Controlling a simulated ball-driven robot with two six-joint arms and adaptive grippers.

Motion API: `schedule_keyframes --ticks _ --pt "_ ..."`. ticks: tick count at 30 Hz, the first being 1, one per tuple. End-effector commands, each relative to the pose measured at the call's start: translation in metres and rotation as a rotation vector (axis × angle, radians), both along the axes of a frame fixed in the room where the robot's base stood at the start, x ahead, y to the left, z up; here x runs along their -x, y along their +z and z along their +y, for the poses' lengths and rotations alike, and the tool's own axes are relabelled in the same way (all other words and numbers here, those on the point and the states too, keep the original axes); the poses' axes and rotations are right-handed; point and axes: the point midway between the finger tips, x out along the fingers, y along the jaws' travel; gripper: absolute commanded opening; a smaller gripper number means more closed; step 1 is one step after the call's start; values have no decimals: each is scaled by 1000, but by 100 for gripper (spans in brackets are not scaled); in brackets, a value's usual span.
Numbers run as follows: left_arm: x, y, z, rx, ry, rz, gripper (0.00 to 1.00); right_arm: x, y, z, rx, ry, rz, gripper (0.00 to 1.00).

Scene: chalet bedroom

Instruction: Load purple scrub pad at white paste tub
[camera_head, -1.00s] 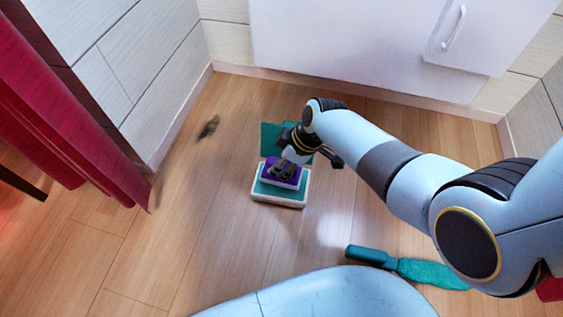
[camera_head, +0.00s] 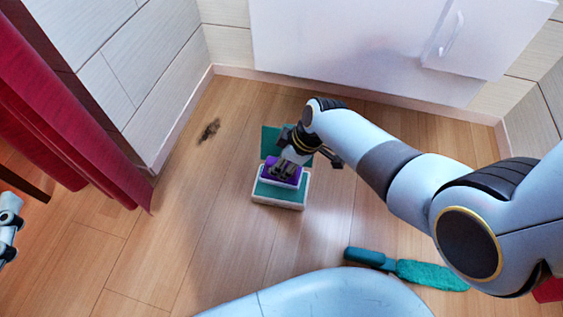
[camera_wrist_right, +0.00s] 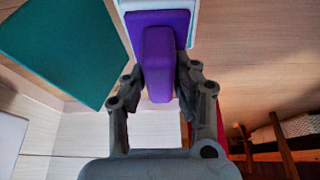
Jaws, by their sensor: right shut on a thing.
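The white paste tub (camera_head: 278,204) stands on the wood floor with a teal top surface, and a teal lid-like panel (camera_head: 270,138) is at its back. The purple scrub pad (camera_head: 290,182) is over the back part of the tub; whether it touches the teal surface I cannot tell. My right gripper (camera_head: 281,171) is shut on the pad's raised purple grip. In the right wrist view the pad (camera_wrist_right: 180,22) shows between the fingers (camera_wrist_right: 158,88), with the tub's edge behind it. A piece of my left arm shows at the left edge; its gripper is out of view.
A dark smudge (camera_head: 209,130) is on the floor near the wall corner. A teal brush (camera_head: 430,274) lies on the floor at the lower right. A white cabinet (camera_head: 350,45) is behind, and a red curtain (camera_head: 65,110) hangs at left.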

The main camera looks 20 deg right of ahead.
Motion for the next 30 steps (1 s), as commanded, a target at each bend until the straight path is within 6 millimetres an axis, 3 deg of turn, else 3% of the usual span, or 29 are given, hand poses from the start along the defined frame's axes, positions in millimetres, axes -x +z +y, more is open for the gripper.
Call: schedule_keyframes --ticks 30 --pt "50 -73 9 0 41 360 50 -1 18 0 0 0 -1 1"
